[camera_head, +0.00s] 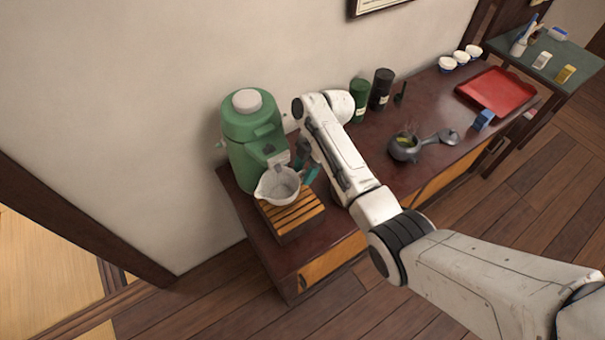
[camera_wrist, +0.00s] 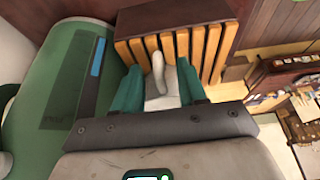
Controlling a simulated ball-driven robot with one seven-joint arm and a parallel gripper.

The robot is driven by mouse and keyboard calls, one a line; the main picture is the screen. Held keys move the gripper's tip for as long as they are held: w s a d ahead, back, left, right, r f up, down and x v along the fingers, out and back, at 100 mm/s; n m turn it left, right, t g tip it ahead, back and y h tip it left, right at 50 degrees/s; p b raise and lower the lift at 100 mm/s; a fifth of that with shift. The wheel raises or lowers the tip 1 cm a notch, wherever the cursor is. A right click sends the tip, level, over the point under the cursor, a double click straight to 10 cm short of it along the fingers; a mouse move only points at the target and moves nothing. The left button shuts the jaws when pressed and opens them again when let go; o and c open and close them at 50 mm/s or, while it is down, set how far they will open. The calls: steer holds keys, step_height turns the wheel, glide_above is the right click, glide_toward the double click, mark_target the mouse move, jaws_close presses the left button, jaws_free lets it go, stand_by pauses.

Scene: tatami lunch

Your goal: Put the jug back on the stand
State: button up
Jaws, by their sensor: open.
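The white jug (camera_head: 277,188) is upright at the back-left part of the slatted wooden stand (camera_head: 300,222), below the green dispenser's spout. It looks seated on the slats, but its base contact is hard to see. My gripper (camera_head: 308,172) is at the jug's right side, where its handle is. In the wrist view, my gripper (camera_wrist: 160,85) is open, with its teal fingers on either side of the jug's pale handle (camera_wrist: 158,68). I cannot tell whether either finger touches it. The slats of the stand (camera_wrist: 205,50) show just beyond. My arm and fingers hide part of the jug.
The green dispenser (camera_head: 249,125) stands close behind the jug. Green (camera_head: 359,98) and black (camera_head: 382,88) canisters stand against the wall. A dark teapot (camera_head: 404,148), blue block (camera_head: 484,119), red tray (camera_head: 497,92) and white cups (camera_head: 460,58) are farther right on the cabinet.

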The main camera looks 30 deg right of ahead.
steer(key=v, duration=1)
steer(key=s+a+f+m, duration=0.1)
steer(key=s+f, duration=0.1)
steer(key=s+a+f+m, duration=0.1)
steer(key=s+f+m, duration=0.1)
steer(key=s+a+f+m, duration=0.1)
steer(key=s+a+f, duration=0.1)
steer(key=s, duration=0.1)
steer(key=shift+s+a+m+h, duration=0.1)
steer(key=shift+m+h, duration=0.2)
steer(key=shift+h, duration=0.1)
steer(key=s+f+m+t+h, duration=0.1)
steer(key=s+m+h, duration=0.3)
steer(key=s+m, duration=1)
steer(key=s, duration=1.1)
steer(key=shift+s+f, duration=0.2)
steer(key=shift+s, duration=0.15)
